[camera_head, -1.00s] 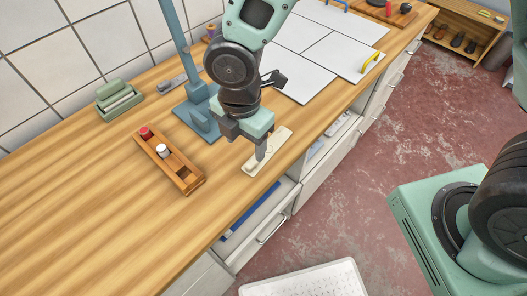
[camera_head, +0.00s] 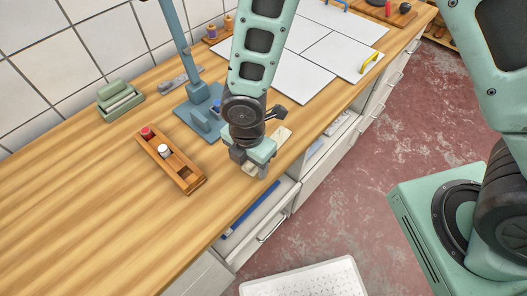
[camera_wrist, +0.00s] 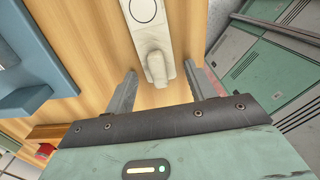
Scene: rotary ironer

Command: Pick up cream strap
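A long cream piece (camera_wrist: 145,14) with a ring outline lies on the wooden worktop, and a rounded cream strap end (camera_wrist: 157,68) shows at its near end in the wrist view. In the head view the cream piece (camera_head: 282,135) is partly hidden behind my gripper. My gripper (camera_head: 250,166) is low over the worktop near its front edge. In the wrist view my gripper (camera_wrist: 160,76) is open, with one finger on each side of the strap end and a gap on both sides. I cannot tell the fingertips' exact height against the strap.
A wooden tray (camera_head: 188,181) with a red and a white spool stands left of my gripper. A blue-grey stand (camera_head: 199,119) rises behind it. White panels (camera_head: 330,50) lie farther back. An open drawer (camera_head: 262,212) is below the front edge.

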